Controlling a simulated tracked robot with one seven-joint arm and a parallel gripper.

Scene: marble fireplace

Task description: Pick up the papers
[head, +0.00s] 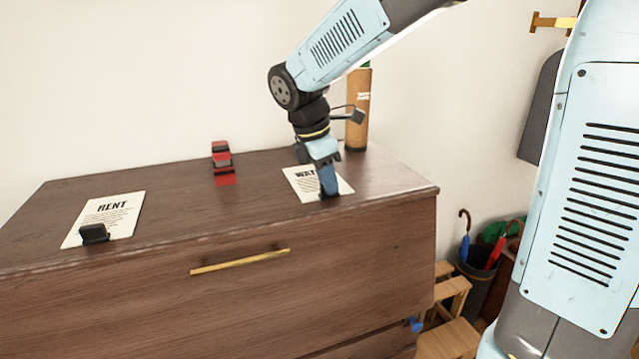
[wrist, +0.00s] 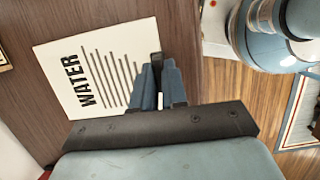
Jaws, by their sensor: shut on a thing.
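The WATER paper (head: 298,183), a white sheet with printed lines, lies at the right of the dresser top. It also shows in the wrist view (wrist: 62,88). My gripper (head: 327,190) points down at the sheet's front edge. In the wrist view its blue fingers (wrist: 159,90) are shut on a small dark clip (wrist: 155,60) at that edge, mostly hidden between them. The paper looks flat on the wood. The RENT paper (head: 112,211) lies at the front left of the top, with a black clip (head: 94,234) on its front edge.
The brown dresser (head: 240,225) has a brass handle (head: 240,262). A red object (head: 222,163) stands mid-top, and an orange-brown cylinder (head: 359,110) stands behind my gripper. An umbrella bin (head: 477,280) and wooden steps (head: 450,335) are on the right. The top between the papers is mostly clear.

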